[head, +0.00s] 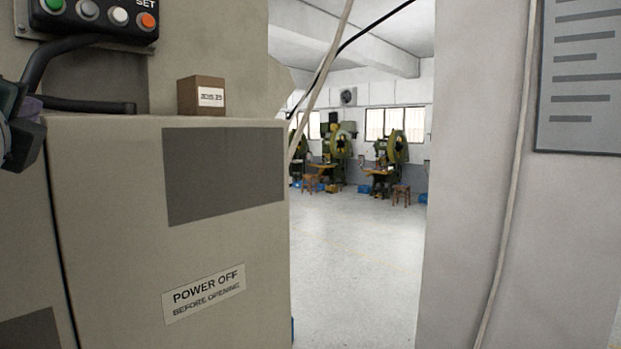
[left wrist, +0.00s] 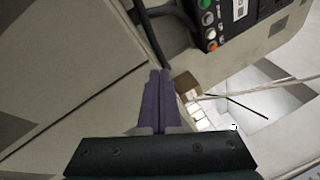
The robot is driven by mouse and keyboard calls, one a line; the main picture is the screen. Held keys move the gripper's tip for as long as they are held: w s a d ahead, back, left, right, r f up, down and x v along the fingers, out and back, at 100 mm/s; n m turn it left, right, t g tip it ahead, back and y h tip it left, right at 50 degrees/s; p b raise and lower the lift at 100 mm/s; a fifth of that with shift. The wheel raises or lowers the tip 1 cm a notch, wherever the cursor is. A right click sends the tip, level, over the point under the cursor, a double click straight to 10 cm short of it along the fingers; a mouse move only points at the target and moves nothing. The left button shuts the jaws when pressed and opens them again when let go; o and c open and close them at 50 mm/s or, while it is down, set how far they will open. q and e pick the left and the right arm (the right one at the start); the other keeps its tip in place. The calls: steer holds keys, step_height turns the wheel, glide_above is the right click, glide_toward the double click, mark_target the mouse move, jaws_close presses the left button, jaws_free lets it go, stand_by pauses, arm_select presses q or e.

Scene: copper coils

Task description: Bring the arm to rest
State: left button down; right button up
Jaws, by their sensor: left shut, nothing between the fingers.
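My left gripper (head: 30,105) shows at the left edge of the head view, in front of the grey cabinet and below the button panel. In the left wrist view its two purple fingers (left wrist: 159,78) lie together, shut with nothing between them. Part of my left arm is cut off by the picture's edge. My right gripper is in neither view.
The grey cabinet (head: 110,220) fills the left, with a small brown box (head: 202,95) on top. A button panel (head: 100,18) with a black cable hangs above. A pale wall (head: 470,180) stands right. Open floor (head: 355,270) lies between, with green machines (head: 390,155) far back.

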arm_select(q)
steer(key=s+d+f+n+g+h+p, duration=0.1)
steer(key=s+f+n+g+h, duration=0.2)
steer(key=f, duration=0.6)
steer(key=s+d+f+n+g+h, duration=0.1)
steer(key=s+d+f+n+g, duration=0.2)
steer(key=f, duration=0.6)
steer(key=s+d+f+n+g+h, duration=0.3)
steer(key=s+f+n+g, duration=0.1)
steer(key=s, duration=0.6)
steer(key=s+d+f+n+g+h, duration=0.2)
steer(key=s+f+n, duration=0.3)
steer(key=s, duration=0.5)
step_height(320, 180, down, 3)
steer(key=shift+s+d+r+g+h+p, duration=0.2)
steer(key=shift+d+g+h+p, duration=0.2)
steer(key=shift+d+g, duration=0.45)
